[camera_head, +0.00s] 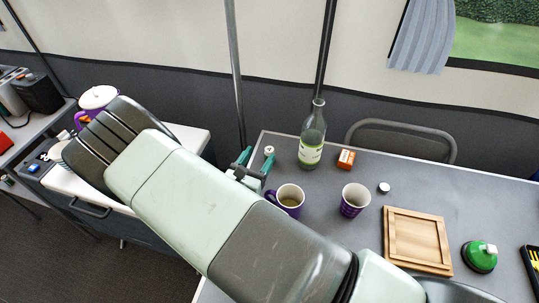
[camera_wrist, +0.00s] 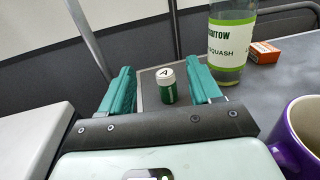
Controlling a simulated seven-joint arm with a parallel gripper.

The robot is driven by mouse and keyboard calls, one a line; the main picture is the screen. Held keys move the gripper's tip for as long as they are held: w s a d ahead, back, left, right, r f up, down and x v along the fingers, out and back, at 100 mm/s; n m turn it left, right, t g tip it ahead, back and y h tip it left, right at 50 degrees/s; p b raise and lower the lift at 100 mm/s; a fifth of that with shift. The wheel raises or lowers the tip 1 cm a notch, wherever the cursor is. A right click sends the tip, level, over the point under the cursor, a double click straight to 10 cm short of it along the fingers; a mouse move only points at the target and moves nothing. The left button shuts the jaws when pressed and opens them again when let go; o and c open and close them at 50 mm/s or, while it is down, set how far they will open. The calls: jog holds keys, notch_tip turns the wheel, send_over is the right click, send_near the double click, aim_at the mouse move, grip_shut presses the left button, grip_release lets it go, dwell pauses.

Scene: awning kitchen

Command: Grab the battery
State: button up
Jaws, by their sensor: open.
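A small upright green cylinder with a white top and a dark mark, which I take to be the battery (camera_head: 269,152), stands near the far left edge of the grey table. In the wrist view the battery (camera_wrist: 167,92) shows between the two teal fingers, nearer the right one and a little beyond them. My gripper (camera_head: 255,161) is open at the table's left edge, its fingers pointing toward the battery. In the wrist view my gripper (camera_wrist: 158,72) holds nothing. Whether a finger touches the battery cannot be told.
A glass squash bottle (camera_head: 312,140) stands close right of the battery, with a small orange box (camera_head: 346,159) beyond. A purple mug (camera_head: 289,199) and a purple cup (camera_head: 354,201) stand nearer. A wooden tray (camera_head: 389,240) lies further right. A white-topped cabinet (camera_head: 186,141) is left of the table.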

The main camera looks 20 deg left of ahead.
aim_at(267, 155)
notch_tip(267, 155, down, 4)
jog(key=shift+f, duration=0.1)
jog(key=shift+w+d+f, duration=0.1)
jog(key=shift+w+f, duration=0.05)
jog(key=shift+w, duration=0.3)
jog(key=shift+w+d+f, duration=0.1)
jog(key=shift+w, duration=0.3)
jog(key=shift+w+d, duration=0.25)
jog(key=shift+w, duration=1.2)
jog(key=shift+w+d, duration=0.2)
jog(key=shift+w, duration=1.2)
jog(key=c, duration=1.1)
